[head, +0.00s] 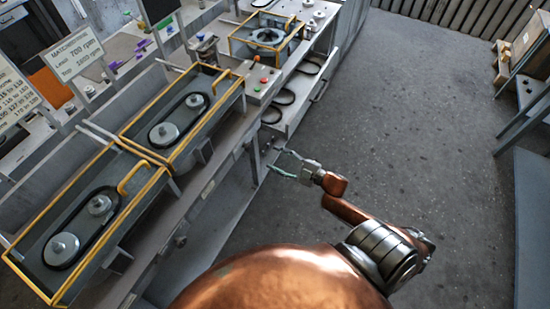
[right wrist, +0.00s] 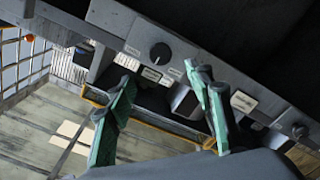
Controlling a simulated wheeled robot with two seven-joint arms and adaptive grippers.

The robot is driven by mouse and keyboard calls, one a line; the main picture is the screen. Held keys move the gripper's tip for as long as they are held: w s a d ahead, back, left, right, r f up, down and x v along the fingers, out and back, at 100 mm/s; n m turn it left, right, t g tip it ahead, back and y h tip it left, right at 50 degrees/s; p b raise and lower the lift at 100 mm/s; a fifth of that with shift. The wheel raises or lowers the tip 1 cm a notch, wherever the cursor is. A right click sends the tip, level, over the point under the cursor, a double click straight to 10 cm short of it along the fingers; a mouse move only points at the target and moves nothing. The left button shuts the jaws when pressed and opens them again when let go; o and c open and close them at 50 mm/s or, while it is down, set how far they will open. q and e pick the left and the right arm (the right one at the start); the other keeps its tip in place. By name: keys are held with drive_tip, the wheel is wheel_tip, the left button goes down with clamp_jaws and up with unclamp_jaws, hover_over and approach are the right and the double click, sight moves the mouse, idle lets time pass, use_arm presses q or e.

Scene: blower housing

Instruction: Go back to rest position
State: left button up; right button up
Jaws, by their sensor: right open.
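My right gripper (head: 288,166) is open and empty over the floor, just right of the workbench's front edge in the head view. In the right wrist view its two green fingers (right wrist: 167,95) stand apart with nothing between them. Behind them is a grey panel with a black knob (right wrist: 160,53) and small labels. My left gripper is not in the head view.
The workbench carries two yellow-framed housings with belts and pulleys, a nearer one (head: 18,262) and a farther one (head: 232,88). An open drawer (head: 318,96) with black belts juts out beyond the gripper. Grey floor (head: 430,130) is free to the right. A blue-grey table (head: 535,200) stands at the right edge.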

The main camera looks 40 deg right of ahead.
drive_tip(key=shift+f, duration=0.1)
drive_tip(key=s+d+f+m+g+h, duration=0.2)
drive_tip(key=s+d+f+m+h, duration=0.1)
drive_tip(key=f, duration=0.7)
drive_tip(key=s+d+f+m+g+h, duration=0.1)
drive_tip(key=s+d+f+m+h, duration=0.15)
drive_tip(key=f, duration=0.75)
drive_tip(key=s+f+m+g+h, duration=0.1)
drive_tip(key=s+f+g, duration=0.1)
drive_tip(key=s+f, duration=0.45)
drive_tip(key=s+f+m+g+h, duration=0.15)
drive_tip(key=s+f, duration=0.25)
drive_tip(key=f, duration=0.5)
drive_tip(key=s+a+f+m+g, duration=0.1)
drive_tip(key=s+a+f+g, duration=0.2)
drive_tip(key=s+f, duration=0.3)
drive_tip(key=s+a+f+m+g, duration=0.1)
drive_tip(key=s+a+f+g, duration=0.2)
drive_tip(key=s, duration=1.2)
drive_tip(key=s+a+f+m+g+y, duration=0.1)
drive_tip(key=s+a+f+g, duration=0.2)
drive_tip(key=s+a+f, duration=0.5)
drive_tip(key=s+f, duration=0.1)
drive_tip(key=s, duration=0.2)
drive_tip(key=shift+s+f+m, duration=0.2)
drive_tip(key=shift+s+m, duration=0.1)
drive_tip(key=shift+w, duration=0.1)
